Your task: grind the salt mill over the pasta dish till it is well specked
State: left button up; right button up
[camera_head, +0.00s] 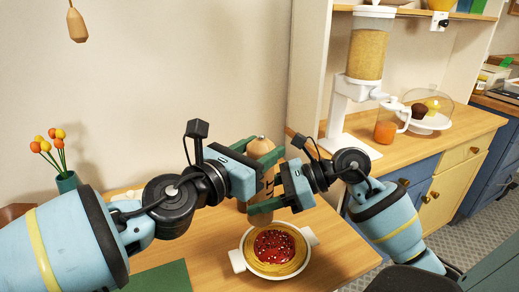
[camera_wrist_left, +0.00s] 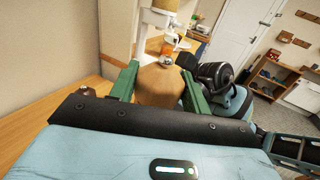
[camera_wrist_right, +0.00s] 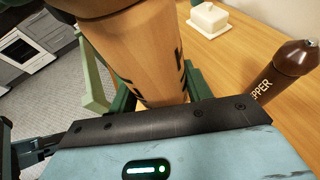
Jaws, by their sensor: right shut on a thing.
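The salt mill (camera_head: 261,149) is pale wood with dark lettering and stands upright in the air by the back of the pasta dish. The right wrist view shows its body (camera_wrist_right: 147,55) close up. My right gripper (camera_head: 272,192) is shut on the body. My left gripper (camera_head: 258,150) is at the rounded top (camera_wrist_left: 160,85), a finger on each side; whether they press on it is unclear. The white two-handled pasta dish (camera_head: 240,262) on the table holds noodles and red sauce (camera_head: 274,246) with several pale specks. The mill's lower end is partly hidden by my right gripper.
A dark brown pepper mill (camera_wrist_right: 290,65) and a white butter dish (camera_wrist_right: 208,19) stand on the wooden table (camera_head: 325,250). A green mat (camera_head: 160,278) lies front left. A vase of flowers (camera_head: 66,181) is at left. A cereal dispenser (camera_head: 367,55) stands on the right counter.

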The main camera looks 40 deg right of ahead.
pick_arm(q)
jog(key=shift+c, duration=0.7)
jog(key=shift+m+g, duration=0.3)
jog(key=shift+g, duration=0.2)
jog(key=shift+d+r+m+g, duration=0.1)
jog(key=shift+m+g, duration=0.6)
jog(key=shift+g, duration=0.4)
jog(key=shift+w+m+g, duration=0.2)
jog(key=shift+m+g, duration=1.5)
jog(key=shift+g, duration=1.1)
jog(key=shift+m+g+y, duration=0.3)
jog(key=shift+m+g, duration=0.1)
jog(key=shift+g, duration=0.2)
jog(key=o, duration=1)
